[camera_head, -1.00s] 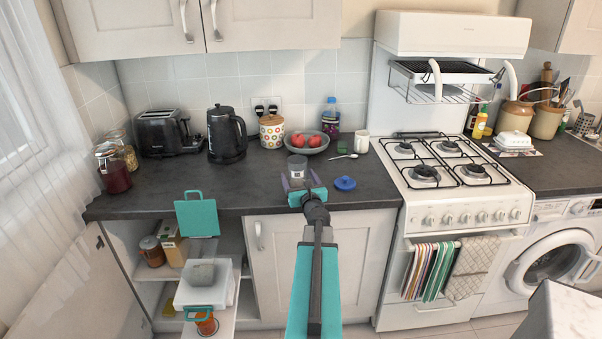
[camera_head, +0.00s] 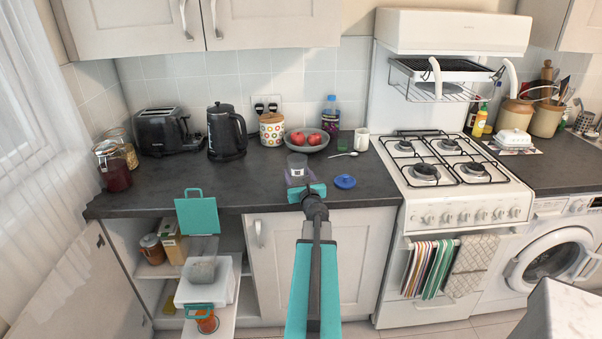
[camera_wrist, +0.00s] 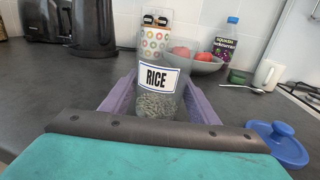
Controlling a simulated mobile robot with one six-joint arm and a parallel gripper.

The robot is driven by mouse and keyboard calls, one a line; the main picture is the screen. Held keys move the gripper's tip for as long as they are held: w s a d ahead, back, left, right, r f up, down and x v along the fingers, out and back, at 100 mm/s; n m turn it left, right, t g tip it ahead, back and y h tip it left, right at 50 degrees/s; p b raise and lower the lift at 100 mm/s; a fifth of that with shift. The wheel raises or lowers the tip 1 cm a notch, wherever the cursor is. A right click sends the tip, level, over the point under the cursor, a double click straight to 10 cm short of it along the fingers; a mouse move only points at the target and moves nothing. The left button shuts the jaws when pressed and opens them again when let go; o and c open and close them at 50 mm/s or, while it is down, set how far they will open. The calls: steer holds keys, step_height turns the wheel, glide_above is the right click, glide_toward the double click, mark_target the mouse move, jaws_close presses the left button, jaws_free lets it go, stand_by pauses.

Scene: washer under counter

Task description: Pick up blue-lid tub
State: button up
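A clear tub with a white RICE label (camera_wrist: 157,78) stands upright on the dark counter, with grains visible in its lower part. It also shows in the head view (camera_head: 297,161). Its top is uncovered. A blue lid (camera_head: 344,181) lies apart on the counter to its right, and also shows at the right of the wrist view (camera_wrist: 276,145). My gripper (camera_wrist: 160,100) has its purple fingers on both sides of the tub, and they appear to press against it. The tub's base is partly hidden by my gripper in the head view.
A bowl of red fruit (camera_head: 307,144), a dotted canister (camera_head: 272,131), a mug (camera_head: 361,139) and a spoon (camera_head: 344,154) stand or lie behind. A black kettle (camera_head: 226,134) is left, the stove (camera_head: 452,190) right. An open cupboard below holds jars.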

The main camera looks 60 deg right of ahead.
steer(key=c, duration=0.8)
steer(key=shift+r, duration=0.2)
